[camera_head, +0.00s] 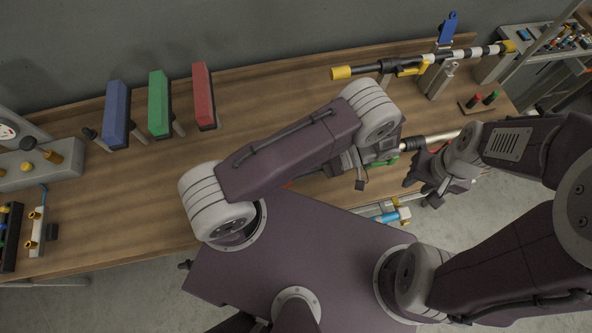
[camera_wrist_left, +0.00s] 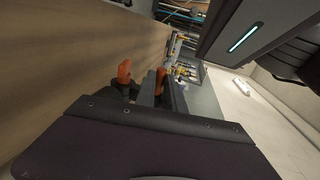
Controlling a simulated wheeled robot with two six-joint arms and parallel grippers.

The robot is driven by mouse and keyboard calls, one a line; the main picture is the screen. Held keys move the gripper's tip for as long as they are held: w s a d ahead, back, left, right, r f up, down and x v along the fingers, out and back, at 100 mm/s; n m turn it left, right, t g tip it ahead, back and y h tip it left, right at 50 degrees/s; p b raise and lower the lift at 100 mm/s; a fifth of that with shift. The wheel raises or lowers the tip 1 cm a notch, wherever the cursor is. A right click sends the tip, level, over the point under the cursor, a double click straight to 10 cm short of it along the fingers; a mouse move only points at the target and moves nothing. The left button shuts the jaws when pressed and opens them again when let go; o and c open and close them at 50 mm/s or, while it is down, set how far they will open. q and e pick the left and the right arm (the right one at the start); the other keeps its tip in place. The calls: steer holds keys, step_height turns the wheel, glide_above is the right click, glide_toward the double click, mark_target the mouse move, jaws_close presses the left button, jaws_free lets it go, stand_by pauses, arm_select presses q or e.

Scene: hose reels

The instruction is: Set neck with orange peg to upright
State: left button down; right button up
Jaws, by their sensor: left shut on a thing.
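Two orange pegs show in the left wrist view, one at the left (camera_wrist_left: 124,71) and one beside it (camera_wrist_left: 160,82), both rising from dark parts. My left gripper (camera_wrist_left: 144,88) is at these pegs and is shut on one; the contact is largely hidden. In the head view the left wrist covers that place above the bench's front edge. A white bar (camera_head: 442,137) with a black end runs out to the right of the left wrist. My right gripper (camera_head: 421,188) is empty below that bar, with its fingers apart. The neck itself cannot be made out clearly.
Blue (camera_head: 117,114), green (camera_head: 158,104) and red (camera_head: 204,96) blocks stand at the back left of the wooden bench (camera_head: 265,102). A black and white pole with yellow ends (camera_head: 342,72) lies on supports at the back right.

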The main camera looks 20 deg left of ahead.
arm_select(q)
steer(key=shift+f, duration=0.1)
stand_by(0.3)
steer(key=c, duration=1.4)
jaws_free()
steer(key=shift+d, duration=0.1)
